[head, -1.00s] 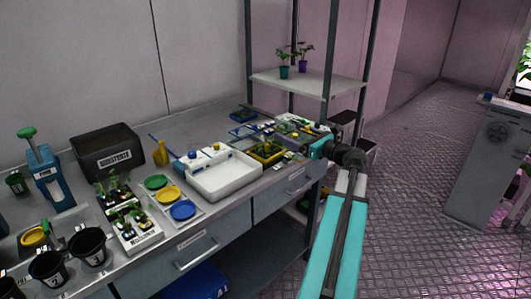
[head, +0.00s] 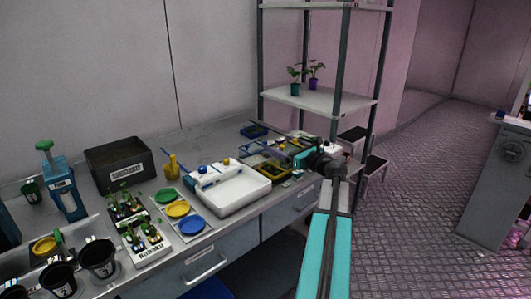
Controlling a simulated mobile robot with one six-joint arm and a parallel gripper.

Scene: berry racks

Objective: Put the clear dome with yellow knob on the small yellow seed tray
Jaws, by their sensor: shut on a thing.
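The small yellow seed tray (head: 271,170) sits on the bench, just right of the white basin, with dark contents. My gripper (head: 300,158) reaches in from the right, just right of the tray and close to it. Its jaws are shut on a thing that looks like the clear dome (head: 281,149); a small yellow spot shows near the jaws. The dome's clear walls are hard to make out, and I cannot tell whether it touches the tray. My arm and wrist hide part of the bench to the right.
A white basin (head: 232,196) stands left of the yellow tray, with a blue and a yellow knob at its back edge. A blue tray (head: 254,131) lies behind. Colored dishes (head: 178,209) and seedling packs stand farther left. A shelf rack (head: 320,101) rises behind my gripper.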

